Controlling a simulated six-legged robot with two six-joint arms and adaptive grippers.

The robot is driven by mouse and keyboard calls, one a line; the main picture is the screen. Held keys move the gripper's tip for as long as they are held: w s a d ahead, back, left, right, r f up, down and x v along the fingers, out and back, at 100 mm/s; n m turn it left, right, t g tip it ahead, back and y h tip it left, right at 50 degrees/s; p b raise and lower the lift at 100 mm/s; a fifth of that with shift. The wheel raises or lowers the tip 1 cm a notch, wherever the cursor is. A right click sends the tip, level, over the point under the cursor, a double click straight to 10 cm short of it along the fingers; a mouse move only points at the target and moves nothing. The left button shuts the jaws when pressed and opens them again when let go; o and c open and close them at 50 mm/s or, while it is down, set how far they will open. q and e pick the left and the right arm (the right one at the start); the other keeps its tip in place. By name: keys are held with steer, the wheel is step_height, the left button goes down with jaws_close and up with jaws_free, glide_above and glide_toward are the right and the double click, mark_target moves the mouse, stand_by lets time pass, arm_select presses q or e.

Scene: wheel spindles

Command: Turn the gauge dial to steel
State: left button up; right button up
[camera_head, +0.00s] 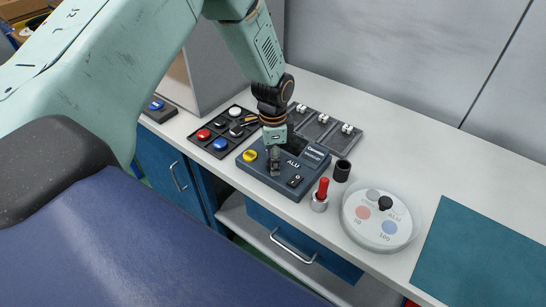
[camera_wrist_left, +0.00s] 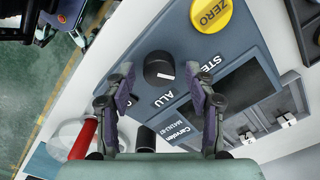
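The gauge (camera_head: 309,168) is a dark blue-grey box on the bench, with a yellow ZERO button (camera_head: 249,155) at its left. In the wrist view the gauge body (camera_wrist_left: 178,38) carries a round black dial (camera_wrist_left: 158,66) beside printed STEEL (camera_wrist_left: 210,67) and ALU (camera_wrist_left: 163,99) labels. A small white mark is on the dial's side toward the labels; I cannot tell which label it points to. My left gripper (camera_wrist_left: 160,76) is open over the dial, one finger on each side, with no clear contact. My right gripper is not in view.
A red-handled tool (camera_head: 322,188), a black cylinder (camera_head: 342,171) and a round pale dish (camera_head: 363,241) stand right of the gauge. A button tray (camera_head: 209,143) lies left. A grey tray with white pieces (camera_head: 322,127) lies behind. A teal mat (camera_head: 480,260) lies far right.

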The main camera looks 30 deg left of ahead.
arm_select(q)
step_height(320, 180, up, 12)
stand_by(0.7)
steer(key=shift+f, duration=0.1)
stand_by(0.3)
steer(key=s+d+f+n, duration=0.1)
steer(key=s+f, duration=0.1)
steer(key=f, duration=0.1)
steer(key=s+d+f+n, duration=0.1)
steer(key=s+d+f, duration=0.1)
steer(key=s+f, duration=0.1)
steer(key=s+d+f, duration=0.1)
steer(key=s+f, duration=0.2)
steer(key=f, duration=0.2)
steer(key=shift+d+f+n+h, duration=0.25)
steer(key=shift+d+n+h, duration=0.05)
steer(key=shift+n, duration=0.1)
steer(key=s+d+f+n, duration=0.2)
steer(key=s+f+n, duration=0.25)
steer(key=s, duration=0.75)
steer(key=s+d+f+n, duration=0.1)
steer(key=s+f+n, duration=0.3)
steer(key=s, duration=0.9)
step_height(320, 180, down, 20)
steer(key=m+b, duration=0.1)
steer(key=b, duration=1.9)
steer(key=shift+w+f, duration=0.15)
steer(key=shift+w, duration=0.25)
